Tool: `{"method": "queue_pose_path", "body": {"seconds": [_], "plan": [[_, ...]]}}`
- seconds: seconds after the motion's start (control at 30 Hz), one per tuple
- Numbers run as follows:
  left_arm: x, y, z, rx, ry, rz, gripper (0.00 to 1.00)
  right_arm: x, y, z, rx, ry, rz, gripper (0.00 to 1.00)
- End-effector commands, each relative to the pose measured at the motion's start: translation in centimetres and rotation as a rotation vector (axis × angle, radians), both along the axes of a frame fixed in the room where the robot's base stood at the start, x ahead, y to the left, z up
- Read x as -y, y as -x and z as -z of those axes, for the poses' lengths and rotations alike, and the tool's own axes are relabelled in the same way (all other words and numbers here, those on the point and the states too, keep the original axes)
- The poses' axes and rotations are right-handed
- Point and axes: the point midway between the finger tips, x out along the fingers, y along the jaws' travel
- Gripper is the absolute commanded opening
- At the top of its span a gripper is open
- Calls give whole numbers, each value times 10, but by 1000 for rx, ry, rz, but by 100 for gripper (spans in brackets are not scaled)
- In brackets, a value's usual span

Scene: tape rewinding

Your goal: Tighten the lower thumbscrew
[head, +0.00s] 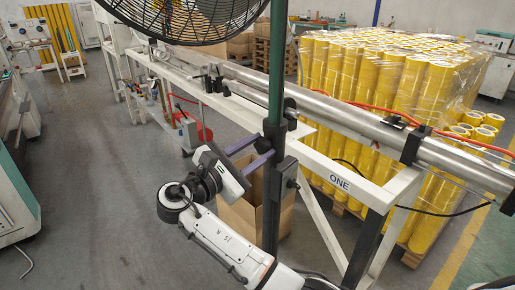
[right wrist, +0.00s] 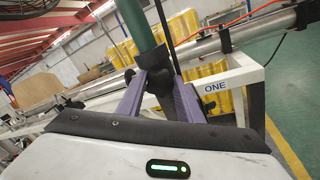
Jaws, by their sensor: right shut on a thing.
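A green pole (head: 277,60) runs down into a black collar and post (head: 271,205) beside the white frame. My right gripper (head: 266,147) reaches the post from the left, its purple fingers just below the collar. In the right wrist view the two fingers (right wrist: 159,80) stand either side of a dark part (right wrist: 160,88) at the post, which I take as the lower thumbscrew. The gripper is shut on it. The fingers hide most of it in the head view, so its turn and tightness cannot be seen. My left gripper is not in view.
A black fan (head: 195,18) hangs above. A long metal roller (head: 350,118) and white frame marked ONE (head: 340,183) lie to the right. An open cardboard box (head: 240,215) stands behind the post. Wrapped yellow rolls (head: 390,85) stand behind. The floor at left is clear.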

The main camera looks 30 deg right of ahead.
Motion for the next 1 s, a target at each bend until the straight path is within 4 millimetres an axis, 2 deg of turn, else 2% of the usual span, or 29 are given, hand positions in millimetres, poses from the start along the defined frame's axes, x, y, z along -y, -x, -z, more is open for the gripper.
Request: {"method": "queue_pose_path", "body": {"seconds": [0.6,1.0], "plan": [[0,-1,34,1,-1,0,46,-1,2,7,556,-169,1,10],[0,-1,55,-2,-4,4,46,0,2,7,807,-244,2,10]]}}
